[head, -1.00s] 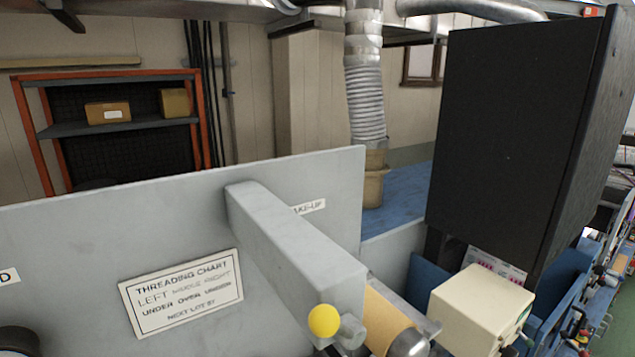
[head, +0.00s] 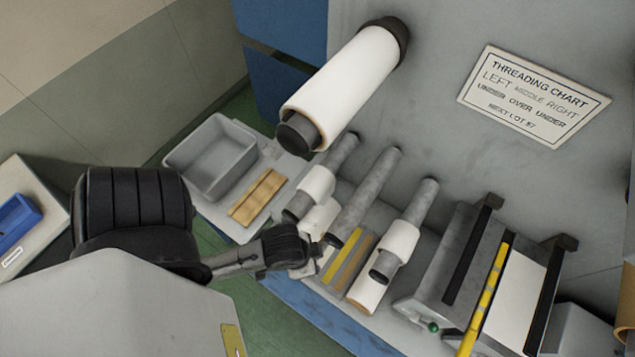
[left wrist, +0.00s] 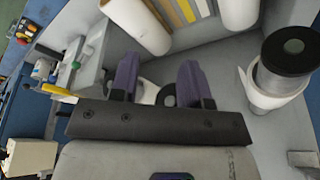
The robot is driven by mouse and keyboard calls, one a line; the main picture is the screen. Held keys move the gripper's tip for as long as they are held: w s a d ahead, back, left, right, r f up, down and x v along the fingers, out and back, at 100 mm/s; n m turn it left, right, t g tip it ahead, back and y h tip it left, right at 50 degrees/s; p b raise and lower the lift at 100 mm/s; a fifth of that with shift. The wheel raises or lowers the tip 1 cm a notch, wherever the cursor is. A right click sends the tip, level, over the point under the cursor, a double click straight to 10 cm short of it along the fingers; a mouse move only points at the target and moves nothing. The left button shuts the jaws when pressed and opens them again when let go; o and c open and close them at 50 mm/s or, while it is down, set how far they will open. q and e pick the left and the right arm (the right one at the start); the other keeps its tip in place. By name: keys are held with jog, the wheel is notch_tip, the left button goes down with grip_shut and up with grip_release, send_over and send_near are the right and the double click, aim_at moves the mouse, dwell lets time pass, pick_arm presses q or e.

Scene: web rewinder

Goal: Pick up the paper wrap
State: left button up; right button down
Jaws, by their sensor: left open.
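A flat tan, ribbed strip (head: 258,197), which may be the paper wrap, lies on the pale ledge beside a grey bin. I cannot tell for sure that it is the wrap. My left gripper (head: 308,246) reaches in from the left, to the right of and nearer than the strip, beside the lower end of the left roller. In the left wrist view its two purple fingers (left wrist: 159,70) stand apart. A white roll with a dark core (left wrist: 167,94) shows between and behind them; I see nothing clearly held. My right gripper is not in view.
A large white roll (head: 345,82) juts from the grey panel above. Rollers with white sleeves (head: 402,238) stick out below it. The grey bin (head: 211,157) stands at the left. A slotted block with a yellow strip (head: 487,290) is at the right. Green floor lies below.

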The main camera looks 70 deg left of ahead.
pick_arm(q)
jog(key=shift+a, duration=0.2)
jog(key=o, duration=1.1)
jog(key=shift+d, duration=0.1)
jog(key=shift+c, duration=0.2)
jog(key=shift+d, duration=0.1)
